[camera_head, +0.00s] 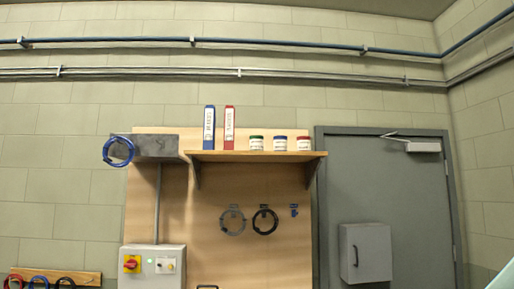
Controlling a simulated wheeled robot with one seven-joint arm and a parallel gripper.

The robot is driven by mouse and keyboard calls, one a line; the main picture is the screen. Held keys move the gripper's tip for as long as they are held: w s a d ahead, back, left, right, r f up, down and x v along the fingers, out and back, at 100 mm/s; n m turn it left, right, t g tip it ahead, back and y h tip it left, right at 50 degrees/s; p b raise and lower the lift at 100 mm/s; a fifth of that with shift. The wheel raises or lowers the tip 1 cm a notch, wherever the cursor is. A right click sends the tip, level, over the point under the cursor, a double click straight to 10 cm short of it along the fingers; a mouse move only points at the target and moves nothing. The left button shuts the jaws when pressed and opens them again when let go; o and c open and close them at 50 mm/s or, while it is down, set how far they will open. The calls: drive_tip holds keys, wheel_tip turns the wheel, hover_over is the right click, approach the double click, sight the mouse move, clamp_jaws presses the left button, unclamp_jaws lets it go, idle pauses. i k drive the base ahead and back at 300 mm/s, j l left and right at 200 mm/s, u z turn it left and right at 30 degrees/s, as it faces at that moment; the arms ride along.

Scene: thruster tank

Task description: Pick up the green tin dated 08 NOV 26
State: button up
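A small tin with a green lid and a white label (256,143) stands upright on a wooden wall shelf (250,157). The print on its label is too small to read, so I cannot tell its date. A similar tin with a blue lid (280,143) stands to its right, and one with a red lid (304,143) stands right of that. My gripper is not in view.
A blue binder (209,128) and a red binder (229,128) stand on the shelf left of the tins. A grey box (155,147) with a blue coil is left of the shelf. A grey door (390,190) is at right. Cable coils hang below the shelf.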

sight(256, 141)
drive_tip(key=l+u, duration=0.25)
drive_tip(key=l, duration=0.75)
drive_tip(key=k+l+u, duration=0.1)
drive_tip(key=l+u, duration=0.15)
drive_tip(key=l, duration=0.75)
drive_tip(key=i+j, duration=0.15)
drive_tip(key=i, duration=0.4)
drive_tip(key=i+j, duration=0.15)
drive_tip(key=i, duration=0.35)
